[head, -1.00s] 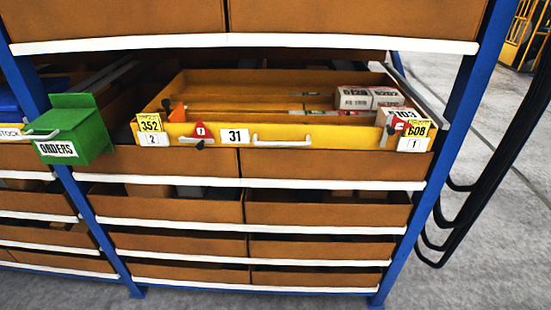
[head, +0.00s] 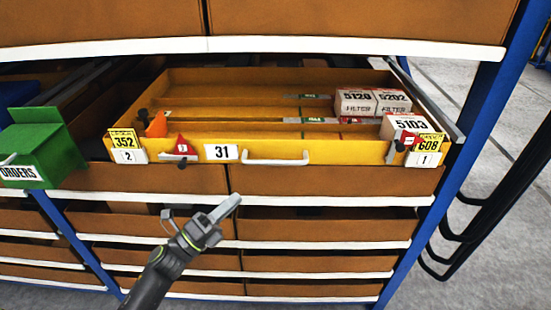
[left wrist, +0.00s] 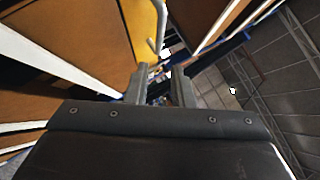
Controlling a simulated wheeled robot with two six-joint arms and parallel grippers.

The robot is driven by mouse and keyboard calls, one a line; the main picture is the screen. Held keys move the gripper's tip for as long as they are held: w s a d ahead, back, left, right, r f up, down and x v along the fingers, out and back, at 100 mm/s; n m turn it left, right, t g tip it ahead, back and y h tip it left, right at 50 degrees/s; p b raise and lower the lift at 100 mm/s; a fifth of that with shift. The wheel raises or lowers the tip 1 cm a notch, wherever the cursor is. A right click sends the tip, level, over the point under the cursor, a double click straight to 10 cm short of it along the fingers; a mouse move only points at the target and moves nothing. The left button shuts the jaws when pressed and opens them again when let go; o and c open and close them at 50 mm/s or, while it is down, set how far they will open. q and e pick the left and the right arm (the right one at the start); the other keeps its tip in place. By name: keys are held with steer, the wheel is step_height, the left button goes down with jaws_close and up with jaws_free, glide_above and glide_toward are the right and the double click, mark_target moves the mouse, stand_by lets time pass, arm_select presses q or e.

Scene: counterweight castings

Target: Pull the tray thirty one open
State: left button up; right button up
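Tray thirty one (head: 340,151) is a yellow tray with a white "31" label and a white bar handle (head: 275,162) on its front. Its dividers and part of its inside show below the upper shelf edge; how far it is drawn out is hard to tell. My left gripper (head: 203,207) is open and empty, below and left of the handle, not touching it. In the left wrist view, its two fingers (left wrist: 160,72) stand apart, with the handle (left wrist: 157,30) and yellow tray front (left wrist: 140,35) beyond them. My right gripper is not in view.
White filter boxes (head: 405,125) sit in the tray's right part. Red tags and yellow labels "352" (head: 123,139) and "608" are on its front. A green "ORDERS" box (head: 45,150) is at left. Brown bins fill the rack below; a blue post (head: 455,150) stands at right.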

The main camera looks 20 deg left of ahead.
mark_target(276, 162)
arm_select(q)
steer(key=p+x, duration=0.4)
steer(key=x, duration=0.9)
steer(key=shift+w+d+r, duration=0.15)
steer(key=shift+w, duration=0.05)
steer(key=shift+w+d+r+p, duration=0.15)
steer(key=shift+w+d+p, duration=0.1)
steer(key=shift+w+p, duration=0.15)
jaws_close()
